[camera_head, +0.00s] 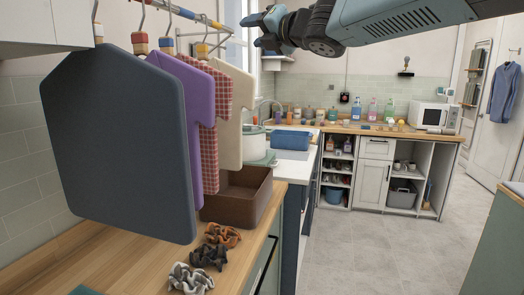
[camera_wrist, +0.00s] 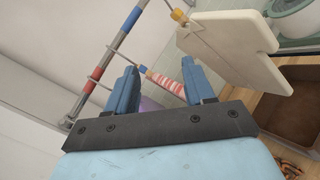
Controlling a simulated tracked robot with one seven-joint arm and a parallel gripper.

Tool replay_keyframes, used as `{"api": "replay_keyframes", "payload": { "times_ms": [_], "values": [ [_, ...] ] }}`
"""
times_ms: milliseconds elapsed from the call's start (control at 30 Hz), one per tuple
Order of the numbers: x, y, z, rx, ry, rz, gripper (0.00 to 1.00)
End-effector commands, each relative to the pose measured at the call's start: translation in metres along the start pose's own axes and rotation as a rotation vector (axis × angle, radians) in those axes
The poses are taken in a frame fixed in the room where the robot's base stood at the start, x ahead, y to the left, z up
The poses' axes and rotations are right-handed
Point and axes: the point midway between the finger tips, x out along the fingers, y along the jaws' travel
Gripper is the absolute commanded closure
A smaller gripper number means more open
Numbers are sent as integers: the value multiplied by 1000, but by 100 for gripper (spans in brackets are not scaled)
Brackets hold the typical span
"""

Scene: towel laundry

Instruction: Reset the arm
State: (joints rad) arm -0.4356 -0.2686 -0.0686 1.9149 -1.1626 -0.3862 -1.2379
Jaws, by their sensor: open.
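My gripper (camera_head: 264,28) is at the top middle of the head view, at the end of my arm, which reaches in from the upper right. It is raised near the right end of the clothes rail, high above the counter. In the wrist view my gripper (camera_wrist: 160,80) shows two blue fingers standing apart. The hanging red checked garment (camera_wrist: 172,86) shows between them, beyond the tips. I see nothing held. In the head view the fingertips are small and seen from the side.
A striped rail (camera_head: 196,16) carries a dark garment (camera_head: 120,140), a purple one (camera_head: 190,90), a checked one and a cream one (camera_head: 236,110) close to my gripper. A brown bin (camera_head: 238,205) and scrunchies (camera_head: 210,256) sit on the wooden counter below. The floor (camera_head: 370,250) is clear.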

Motion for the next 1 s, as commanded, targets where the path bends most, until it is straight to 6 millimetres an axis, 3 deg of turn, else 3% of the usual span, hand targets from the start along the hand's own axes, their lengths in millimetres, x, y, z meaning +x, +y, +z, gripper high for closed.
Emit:
{"api": "replay_keyframes", "payload": {
  "times_ms": [100, 233, 367, 500, 633, 800, 1000],
  "values": [
    [-49, -53, 20, 331, -156, -190, 47],
    [-107, -109, 20, 690, -333, -371, 47],
    [-168, -157, 1, 1035, -518, -527, 47],
    [-234, -196, -37, 1389, -730, -676, 47],
    [-293, -220, -86, 1703, -937, -801, 47],
    [-351, -232, -154, 2043, -1188, -942, 47],
    [-383, -230, -202, 2255, -1362, -1035, 47]
  ]
}}
